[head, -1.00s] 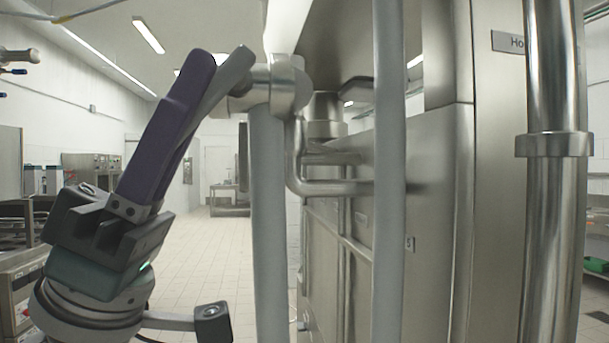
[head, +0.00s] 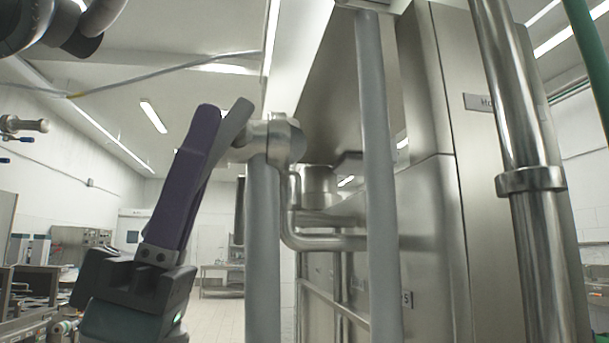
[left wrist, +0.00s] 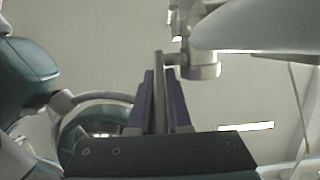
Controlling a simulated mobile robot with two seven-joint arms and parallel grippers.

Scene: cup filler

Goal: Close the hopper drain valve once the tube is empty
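The drain valve (head: 272,138) is a metal fitting on a grey upright pipe (head: 262,250) in the middle of the head view. My left gripper (head: 212,122), with purple fingers, is at the handle. In the left wrist view the handle (left wrist: 159,85) stands between the two purple fingers (left wrist: 146,100), which look closed against its sides. The valve body (left wrist: 203,68) shows just beyond. No contents can be seen inside any tube. My right gripper is not in view.
A second grey upright pipe (head: 376,180) and a bent steel pipe (head: 330,242) stand right of the valve, before a large steel cabinet (head: 430,230). A thick steel pipe (head: 525,150) rises farther right. Open floor (head: 215,312) lies behind the gripper.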

